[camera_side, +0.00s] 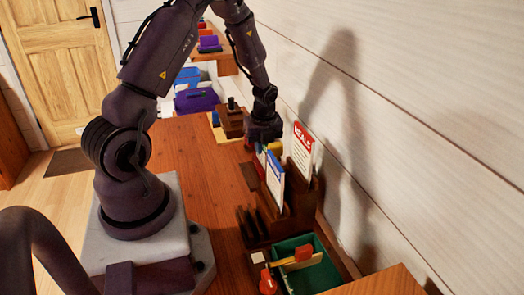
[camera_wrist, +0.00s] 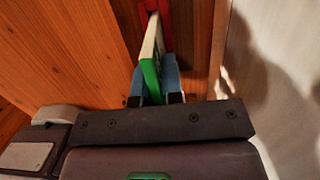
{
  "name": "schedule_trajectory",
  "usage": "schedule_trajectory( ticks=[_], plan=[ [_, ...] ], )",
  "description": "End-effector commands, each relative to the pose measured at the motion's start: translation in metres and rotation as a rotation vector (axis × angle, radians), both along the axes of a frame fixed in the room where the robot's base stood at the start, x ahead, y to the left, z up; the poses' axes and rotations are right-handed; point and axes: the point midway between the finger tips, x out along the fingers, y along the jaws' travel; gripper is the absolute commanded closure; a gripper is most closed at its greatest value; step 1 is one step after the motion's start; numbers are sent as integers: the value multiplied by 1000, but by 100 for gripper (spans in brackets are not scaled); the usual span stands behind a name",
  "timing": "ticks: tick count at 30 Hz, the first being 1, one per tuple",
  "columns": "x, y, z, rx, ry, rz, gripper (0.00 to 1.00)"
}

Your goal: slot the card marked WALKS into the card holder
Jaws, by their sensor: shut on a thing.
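A dark wooden stepped card holder (camera_side: 299,195) stands on the bench near the wall in the side view. A white card with a red MEALS heading (camera_side: 302,149) stands upright at its back, and a blue-topped white card (camera_side: 274,180) stands in front of it. My gripper (camera_wrist: 155,88) is shut on a card with a green edge and a pale face (camera_wrist: 150,66), held on edge between the blue fingertips. Its lettering does not show, so I cannot tell whether it is WALKS. In the side view my gripper is just behind the holder, its fingertips mostly hidden.
A green tray (camera_side: 322,275) with an orange-topped wooden item (camera_side: 303,253) is at the front. Behind my gripper are a small brown wooden box (camera_side: 229,122) and a purple item (camera_side: 196,101). The white wall runs close on the right. Bare bench (camera_side: 190,150) lies left of the holder.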

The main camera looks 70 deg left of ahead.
Motion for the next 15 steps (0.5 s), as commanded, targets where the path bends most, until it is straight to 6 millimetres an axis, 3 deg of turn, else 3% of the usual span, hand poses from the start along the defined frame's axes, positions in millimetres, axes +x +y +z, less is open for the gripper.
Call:
schedule_trajectory(
  ticks=[8, 15],
  plan=[
    [1, 1, 22, 2, -4, 0, 100],
    [0, 1, 70, 4, -6, 1, 100]
  ],
)
